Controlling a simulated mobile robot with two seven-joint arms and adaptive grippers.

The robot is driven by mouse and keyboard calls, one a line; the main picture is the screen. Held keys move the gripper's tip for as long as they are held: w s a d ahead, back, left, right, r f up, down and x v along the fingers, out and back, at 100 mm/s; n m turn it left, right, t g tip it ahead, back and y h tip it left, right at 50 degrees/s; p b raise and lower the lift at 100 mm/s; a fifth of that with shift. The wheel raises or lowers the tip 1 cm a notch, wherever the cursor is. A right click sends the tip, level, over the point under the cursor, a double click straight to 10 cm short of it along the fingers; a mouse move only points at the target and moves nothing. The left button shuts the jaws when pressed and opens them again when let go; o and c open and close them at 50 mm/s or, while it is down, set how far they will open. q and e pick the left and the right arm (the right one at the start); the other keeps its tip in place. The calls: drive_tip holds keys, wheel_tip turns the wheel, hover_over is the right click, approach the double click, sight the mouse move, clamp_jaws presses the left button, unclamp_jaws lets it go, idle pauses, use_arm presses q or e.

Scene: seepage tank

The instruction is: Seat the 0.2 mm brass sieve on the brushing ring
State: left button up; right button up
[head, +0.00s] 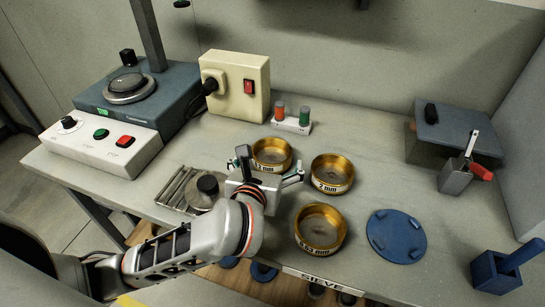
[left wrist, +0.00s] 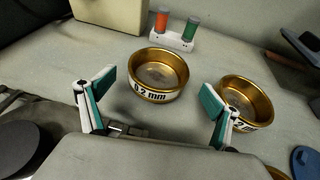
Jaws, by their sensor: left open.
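The 0.2 mm brass sieve (head: 272,154) stands upright on the bench; its "0.2 mm" label reads clearly in the left wrist view (left wrist: 158,75). My left gripper (head: 268,168) is open and empty, just on the near side of this sieve. In the left wrist view, its two teal-padded fingers (left wrist: 157,92) are spread on either side of the sieve's near wall, apart from it. A flat blue disc with raised lugs (head: 397,236), which looks like the brushing ring, lies bare at the right. My right gripper is not in view.
A 2 mm sieve (head: 332,173) stands close to the right, and another brass sieve (head: 320,228) stands nearer. A holder with red and green cylinders (head: 291,121) is behind. A metal rack (head: 183,190) lies left. Bench space around the blue disc is clear.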

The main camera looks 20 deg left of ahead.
sight(273, 152)
use_arm(q)
drive_tip(key=x, duration=0.3)
drive_tip(key=shift+w+a+f+b, duration=0.25)
drive_tip(key=shift+f+b, duration=0.05)
drive_tip(key=shift+w+f, duration=0.2)
drive_tip(key=shift+w, duration=0.4)
drive_tip(key=shift+c, duration=1.2)
drive_tip(key=c, duration=1.1)
drive_tip(key=shift+o, duration=0.2)
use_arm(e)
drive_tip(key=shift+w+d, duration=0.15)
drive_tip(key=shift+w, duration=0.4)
